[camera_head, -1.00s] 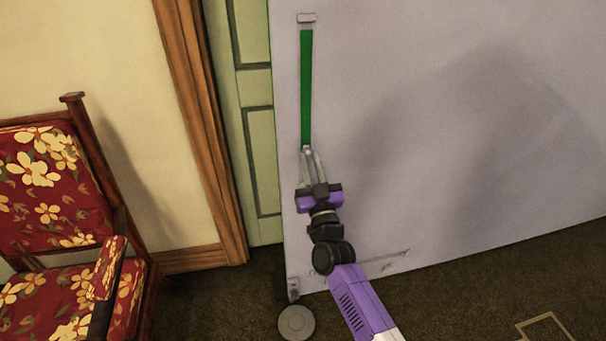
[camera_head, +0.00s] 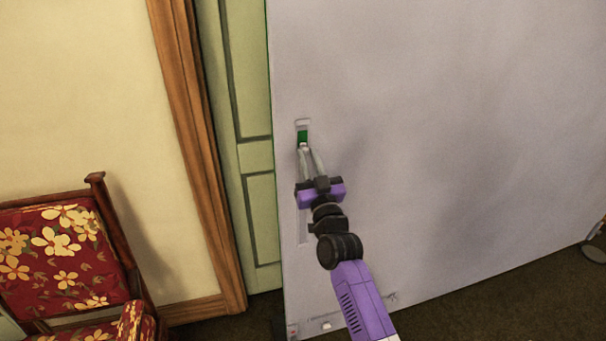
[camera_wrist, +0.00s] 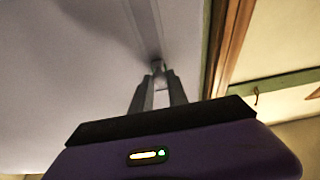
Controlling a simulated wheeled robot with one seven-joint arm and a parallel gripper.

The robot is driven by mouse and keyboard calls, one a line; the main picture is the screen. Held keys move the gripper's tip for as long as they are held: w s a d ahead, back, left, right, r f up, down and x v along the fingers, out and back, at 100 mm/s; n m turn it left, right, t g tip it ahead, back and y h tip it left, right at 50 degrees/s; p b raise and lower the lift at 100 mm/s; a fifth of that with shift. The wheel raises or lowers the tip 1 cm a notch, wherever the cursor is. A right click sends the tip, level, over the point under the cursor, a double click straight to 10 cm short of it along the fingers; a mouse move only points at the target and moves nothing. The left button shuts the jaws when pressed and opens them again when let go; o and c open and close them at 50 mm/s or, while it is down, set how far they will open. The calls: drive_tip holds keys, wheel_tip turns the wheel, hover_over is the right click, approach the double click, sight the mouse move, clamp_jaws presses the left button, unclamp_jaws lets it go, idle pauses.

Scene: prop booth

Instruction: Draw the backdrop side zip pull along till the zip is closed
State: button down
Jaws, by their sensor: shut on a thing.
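The grey backdrop panel (camera_head: 430,130) fills the right of the head view. The zip runs upright near its left edge, with a short green open strip (camera_head: 302,137) above my gripper and a pale closed track (camera_head: 303,232) below it. My gripper (camera_head: 306,150) is shut on the zip pull (camera_head: 304,146), just under the green strip. In the wrist view, my gripper (camera_wrist: 160,75) has its two grey fingers closed around the small pull (camera_wrist: 158,67) on the panel face. The fingers hide most of the pull.
A green panelled door (camera_head: 245,150) with a brown wooden frame (camera_head: 190,150) stands left of the backdrop. A red floral chair (camera_head: 65,260) stands at the lower left. Dark carpet (camera_head: 480,300) shows along the bottom. The panel face right of the zip is clear.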

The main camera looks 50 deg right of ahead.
drive_tip(key=shift+r+p, duration=1.25)
drive_tip(key=shift+r, duration=1)
drive_tip(key=c, duration=1.3)
unclamp_jaws()
drive_tip(key=shift+f, duration=0.1)
drive_tip(key=p, duration=0.2)
approach(302, 126)
drive_tip(key=v, duration=0.3)
drive_tip(key=shift+s+a, duration=0.1)
drive_tip(key=shift+s, duration=0.2)
